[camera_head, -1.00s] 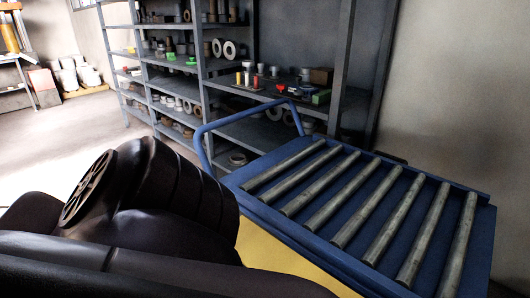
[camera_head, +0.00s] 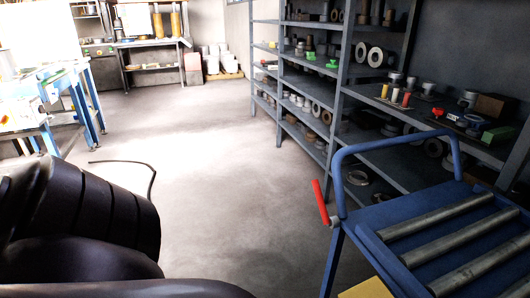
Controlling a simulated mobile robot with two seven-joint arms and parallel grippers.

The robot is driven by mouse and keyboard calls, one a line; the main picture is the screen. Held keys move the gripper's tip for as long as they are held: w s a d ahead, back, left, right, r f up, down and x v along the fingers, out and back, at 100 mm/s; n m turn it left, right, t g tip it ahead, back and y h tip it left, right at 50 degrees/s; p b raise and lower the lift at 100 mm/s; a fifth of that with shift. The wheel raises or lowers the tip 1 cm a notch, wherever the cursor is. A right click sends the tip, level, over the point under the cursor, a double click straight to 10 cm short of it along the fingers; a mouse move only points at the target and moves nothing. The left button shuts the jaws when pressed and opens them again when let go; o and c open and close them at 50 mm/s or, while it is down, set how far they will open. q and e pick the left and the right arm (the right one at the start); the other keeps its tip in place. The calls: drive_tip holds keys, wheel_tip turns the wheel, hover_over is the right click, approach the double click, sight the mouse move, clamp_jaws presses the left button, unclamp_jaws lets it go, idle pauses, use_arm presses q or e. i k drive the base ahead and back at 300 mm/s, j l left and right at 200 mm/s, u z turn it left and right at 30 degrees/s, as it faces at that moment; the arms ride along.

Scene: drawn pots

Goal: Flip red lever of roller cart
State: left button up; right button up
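The roller cart (camera_head: 389,233) is at the lower right of the head view, a blue frame with grey metal rollers and a raised blue handle bar. The red lever (camera_head: 320,202) sticks up from a grey pivot at the cart's left side, beside the foot of the handle bar. It is nearly upright and leans a little to the left. A dark part of my arm fills the lower left, well apart from the lever. Neither of my grippers shows.
Shelves (camera_head: 307,86) with rolls, tins and small parts stand behind the cart. Grey floor (camera_head: 215,180) is open left of the cart, with a thin dark curved cable (camera_head: 153,178) near my arm. Blue workbenches (camera_head: 64,84) stand at the far left.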

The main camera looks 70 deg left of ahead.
sight(333, 222)
drive_tip(key=u, duration=1.3)
drive_tip(key=j+z, duration=0.15)
